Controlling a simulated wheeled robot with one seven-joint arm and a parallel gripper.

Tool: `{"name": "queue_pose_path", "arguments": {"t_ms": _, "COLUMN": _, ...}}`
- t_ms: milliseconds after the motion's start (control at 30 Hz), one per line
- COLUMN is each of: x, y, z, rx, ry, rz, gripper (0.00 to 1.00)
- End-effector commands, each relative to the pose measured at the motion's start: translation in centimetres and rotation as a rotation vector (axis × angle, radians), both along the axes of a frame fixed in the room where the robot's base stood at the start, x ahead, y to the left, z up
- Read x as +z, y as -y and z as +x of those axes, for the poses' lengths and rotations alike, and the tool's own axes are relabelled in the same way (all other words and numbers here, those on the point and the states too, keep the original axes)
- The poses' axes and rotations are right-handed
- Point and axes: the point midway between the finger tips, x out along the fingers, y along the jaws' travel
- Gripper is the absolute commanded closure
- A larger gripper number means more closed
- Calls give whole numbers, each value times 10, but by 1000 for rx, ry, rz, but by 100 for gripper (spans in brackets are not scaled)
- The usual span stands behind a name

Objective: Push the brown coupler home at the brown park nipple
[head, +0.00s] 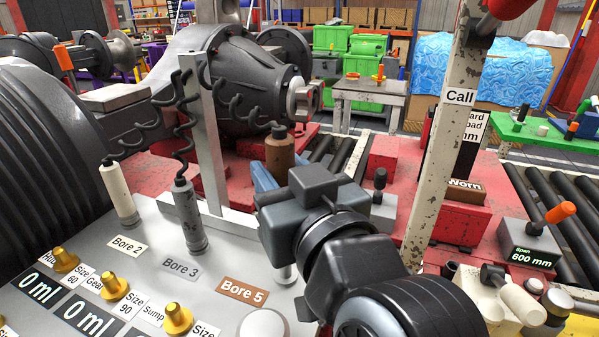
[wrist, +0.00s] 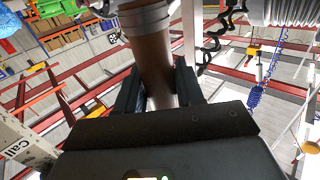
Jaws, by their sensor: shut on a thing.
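The brown coupler (head: 280,156) stands roughly upright above the panel, a coiled black hose at its top; my gripper hides its lower end. My gripper (head: 266,180) is shut on it, with blue-grey fingers at its side. In the wrist view the brown coupler (wrist: 153,62) lies between the two dark fingers of my gripper (wrist: 160,88). A brown Bore 5 label (head: 242,290) lies on the grey panel (head: 215,265). Behind it a short silver post (head: 287,275) shows partly beside my wrist; I cannot tell for sure that it is the brown park nipple.
A cream coupler (head: 119,192) stands by the Bore 2 label and a grey coupler (head: 188,213) by Bore 3. Coiled black hoses (head: 215,98) hang around a grey upright (head: 208,135). Brass knobs (head: 115,287) line the panel's front. A worn white post (head: 437,150) stands right of my arm.

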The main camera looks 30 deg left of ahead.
Motion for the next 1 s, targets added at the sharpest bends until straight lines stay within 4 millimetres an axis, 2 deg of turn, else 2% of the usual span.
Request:
{"name": "queue_pose_path", "arguments": {"t_ms": 400, "x": 1, "y": 1, "z": 1, "rx": -2, "ry": 1, "rz": 1, "gripper": 100}}
{"name": "queue_pose_path", "arguments": {"t_ms": 1000, "x": -54, "y": 1, "z": 0, "rx": 0, "ry": 1, "rz": 1, "gripper": 100}}
